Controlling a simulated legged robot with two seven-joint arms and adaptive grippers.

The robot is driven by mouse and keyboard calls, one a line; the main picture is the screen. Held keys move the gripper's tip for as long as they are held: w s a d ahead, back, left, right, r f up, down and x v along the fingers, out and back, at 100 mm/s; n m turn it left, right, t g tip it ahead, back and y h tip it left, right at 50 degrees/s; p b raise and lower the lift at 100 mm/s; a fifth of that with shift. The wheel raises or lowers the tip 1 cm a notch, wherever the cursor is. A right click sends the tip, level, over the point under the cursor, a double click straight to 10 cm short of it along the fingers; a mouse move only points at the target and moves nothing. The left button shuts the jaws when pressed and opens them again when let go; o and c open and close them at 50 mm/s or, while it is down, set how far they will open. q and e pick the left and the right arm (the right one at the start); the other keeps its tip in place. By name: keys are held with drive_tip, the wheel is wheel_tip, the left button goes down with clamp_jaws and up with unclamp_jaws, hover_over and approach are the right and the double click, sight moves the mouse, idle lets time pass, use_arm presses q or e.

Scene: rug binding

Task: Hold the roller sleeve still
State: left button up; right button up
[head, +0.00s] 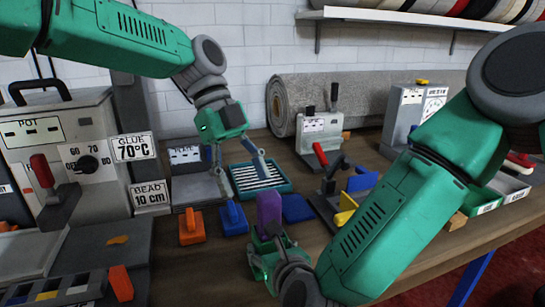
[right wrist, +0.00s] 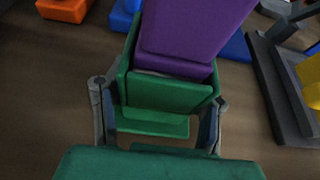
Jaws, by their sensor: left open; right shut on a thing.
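A tapered purple piece (head: 268,211) stands upright at the middle front of the bench. My right gripper (head: 270,247) is around its lower part and shut on it. In the right wrist view the purple piece (right wrist: 192,30) rises from between green parts, with the grey fingers (right wrist: 155,115) on either side. I cannot tell for sure whether this purple piece is the roller sleeve. My left gripper (head: 238,168) is open and empty, pointing down near a teal tray (head: 284,188) with white slats. It is above and behind the purple piece, apart from it.
An orange block (head: 191,229) and blue blocks (head: 233,219) (head: 297,209) lie close around the purple piece. A glue pot machine (head: 60,145) stands at left. A dark stand (head: 328,208) with yellow and blue parts is right. A grey carpet roll (head: 350,95) lies behind.

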sight(273, 207)
use_arm(q)
drive_tip(key=d+r+m+t+y, duration=0.2)
drive_tip(key=s+d+r+m+t+y, duration=0.1)
drive_tip(key=d+r+m+t+y, duration=0.1)
drive_tip(key=t, duration=0.1)
drive_tip(key=shift+d+r+m+y, duration=0.1)
drive_tip(key=shift+d+m+y, duration=0.2)
drive_tip(key=shift+d+m, duration=0.1)
use_arm(e)
drive_tip(key=shift+d, duration=0.15)
use_arm(q)
drive_tip(key=shift+w+d+r+t, duration=0.1)
drive_tip(key=shift+d+r+t, duration=0.05)
drive_tip(key=shift+r+t, duration=0.2)
use_arm(e)
drive_tip(key=shift+f, duration=0.1)
use_arm(q)
drive_tip(key=f, duration=0.4)
drive_tip(key=w+f, duration=0.1)
drive_tip(key=f, duration=0.7)
drive_tip(key=shift+w+a, duration=0.2)
drive_tip(key=shift+r, duration=0.1)
drive_tip(key=c, duration=1.3)
drive_tip(key=o, duration=0.6)
drive_tip(key=shift+c, duration=0.2)
drive_tip(key=shift+d, duration=0.1)
drive_tip(key=c, duration=0.5)
use_arm(e)
drive_tip(key=shift+s, duration=0.1)
